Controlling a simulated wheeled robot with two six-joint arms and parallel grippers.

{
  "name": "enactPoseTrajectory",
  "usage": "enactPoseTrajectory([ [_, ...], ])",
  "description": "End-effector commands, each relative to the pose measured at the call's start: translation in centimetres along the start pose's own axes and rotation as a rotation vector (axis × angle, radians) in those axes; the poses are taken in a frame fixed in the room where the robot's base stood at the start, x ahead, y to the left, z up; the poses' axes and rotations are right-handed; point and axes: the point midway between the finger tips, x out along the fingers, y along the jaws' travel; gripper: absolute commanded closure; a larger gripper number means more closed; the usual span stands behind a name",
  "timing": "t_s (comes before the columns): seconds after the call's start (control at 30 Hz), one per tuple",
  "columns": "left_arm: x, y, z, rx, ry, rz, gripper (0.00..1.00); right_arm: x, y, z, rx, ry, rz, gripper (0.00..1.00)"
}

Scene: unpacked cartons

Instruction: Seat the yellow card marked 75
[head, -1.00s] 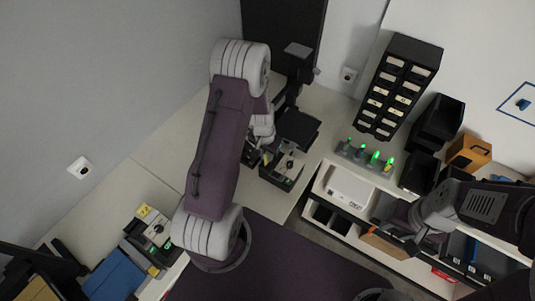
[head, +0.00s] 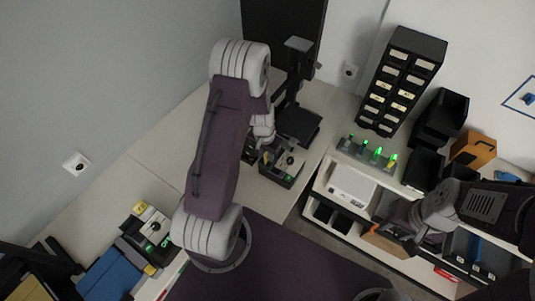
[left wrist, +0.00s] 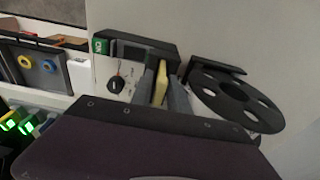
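A yellow card (left wrist: 160,83) stands edge-on between the two grey fingers of my left gripper (left wrist: 161,90) in the left wrist view. The fingers appear closed on it; its number cannot be read. Just beyond is a dark unit (left wrist: 150,48) with a light face, a black knob and a green tag. In the head view my left gripper (head: 264,157) is mostly hidden by my arm, beside a black-walled unit (head: 283,178) on the bench. My right gripper (head: 408,240) is at the right, over the shelf edge; its fingers are too dark to read.
A charger-like row with green lights (head: 367,152) and a black drawer cabinet (head: 402,80) stand at the back right. A black stand (head: 298,125) is behind my left gripper. Another unit with a yellow tag (head: 148,230) and a blue panel (head: 112,275) lie at lower left.

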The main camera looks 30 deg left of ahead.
Motion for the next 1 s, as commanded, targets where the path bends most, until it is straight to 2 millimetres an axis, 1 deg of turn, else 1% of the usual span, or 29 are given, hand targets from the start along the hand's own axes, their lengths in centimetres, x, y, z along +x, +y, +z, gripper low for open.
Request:
enactPoseTrajectory([
  [0.33, -0.1, 0.0, 0.0, 0.0, 0.0, 0.0, 0.64, -0.1, 0.0, 0.0, 0.0, 0.0, 0.0, 0.64],
  [0.43, -0.7, 0.0, -0.1, -0.001, 0.003, 0.0, 0.64, 0.1, 0.0, 0.0, 0.0, 0.0, 0.0, 0.64],
  [0.57, -2.7, -0.1, -0.1, 0.0, 0.006, -0.002, 0.64, 0.5, 0.0, 0.1, 0.0, 0.0, 0.0, 0.64],
  [0.8, -7.2, -0.1, -0.1, 0.0, 0.005, -0.002, 0.64, 1.4, 0.0, 0.1, 0.0, 0.0, 0.0, 0.64],
  [0.9, -8.5, 0.0, -0.1, -0.001, 0.003, -0.001, 0.64, 1.5, 0.0, 0.2, 0.0, 0.0, 0.0, 0.64],
  [1.0, -9.1, 0.0, 0.0, -0.001, 0.002, -0.001, 0.64, 1.6, 0.0, 0.2, 0.0, 0.0, 0.0, 0.64],
])
